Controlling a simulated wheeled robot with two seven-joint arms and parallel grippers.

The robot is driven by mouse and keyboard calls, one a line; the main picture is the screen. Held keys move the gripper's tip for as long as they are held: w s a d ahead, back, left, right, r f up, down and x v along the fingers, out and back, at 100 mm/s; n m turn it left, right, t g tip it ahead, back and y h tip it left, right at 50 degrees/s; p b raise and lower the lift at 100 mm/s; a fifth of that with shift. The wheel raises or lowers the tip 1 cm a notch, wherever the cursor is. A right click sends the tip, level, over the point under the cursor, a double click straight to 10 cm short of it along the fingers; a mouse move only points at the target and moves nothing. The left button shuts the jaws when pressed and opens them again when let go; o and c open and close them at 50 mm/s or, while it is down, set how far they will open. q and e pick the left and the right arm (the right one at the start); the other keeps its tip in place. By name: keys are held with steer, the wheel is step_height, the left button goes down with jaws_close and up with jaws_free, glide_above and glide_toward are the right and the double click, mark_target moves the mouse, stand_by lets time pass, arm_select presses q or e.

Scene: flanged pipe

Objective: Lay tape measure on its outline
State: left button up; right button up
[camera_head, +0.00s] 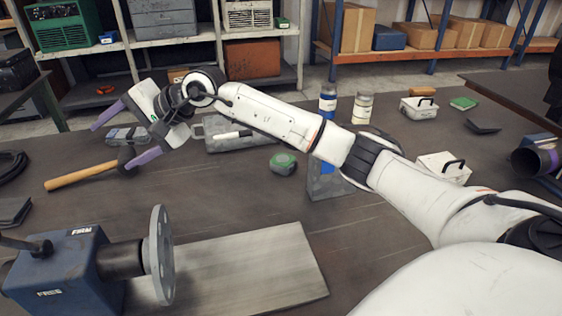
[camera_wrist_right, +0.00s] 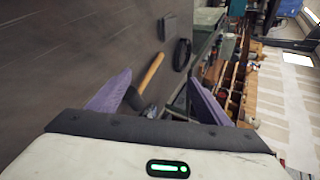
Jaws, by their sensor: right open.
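A small rounded grey thing with a green top (camera_head: 283,163), which looks like the tape measure, lies on the table in the head view, just below my right forearm. I cannot make out an outline for it. My right gripper (camera_head: 126,138) is open, with purple fingers, and is well to the left of the green-topped thing. In the right wrist view its fingers (camera_wrist_right: 158,98) are spread with nothing held between them. A hammer (camera_head: 80,176) with a wooden handle lies by the fingers; it also shows in the right wrist view (camera_wrist_right: 152,72).
A blue vise-like fixture with a flanged pipe (camera_head: 160,255) stands front left beside a flat metal plate (camera_head: 255,262). A grey case (camera_head: 222,140), bottles (camera_head: 327,103) and a white box (camera_head: 443,167) stand farther back. The table's middle is mostly clear.

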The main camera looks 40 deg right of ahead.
steer(key=s+d+f+m+g+h, duration=0.1)
steer(key=s+d+f+g+h, duration=0.15)
steer(key=d, duration=0.45)
steer(key=s+d+f+g+h, duration=0.1)
steer(key=d+f+h, duration=0.2)
steer(key=d, duration=0.3)
steer(key=m+g+h, duration=0.3)
steer(key=g+h, duration=0.1)
steer(key=h, duration=0.3)
glide_toward(283, 160)
steer(key=x, duration=0.3)
steer(key=shift+w+d+f, duration=0.15)
steer(key=shift+d+f, duration=0.15)
steer(key=shift+d, duration=0.05)
steer(key=shift+y, duration=0.25)
steer(key=p+x, duration=0.1)
steer(key=x, duration=0.4)
steer(key=shift+f, duration=0.35)
steer(key=shift+r, duration=0.1)
steer(key=c, duration=1.4)
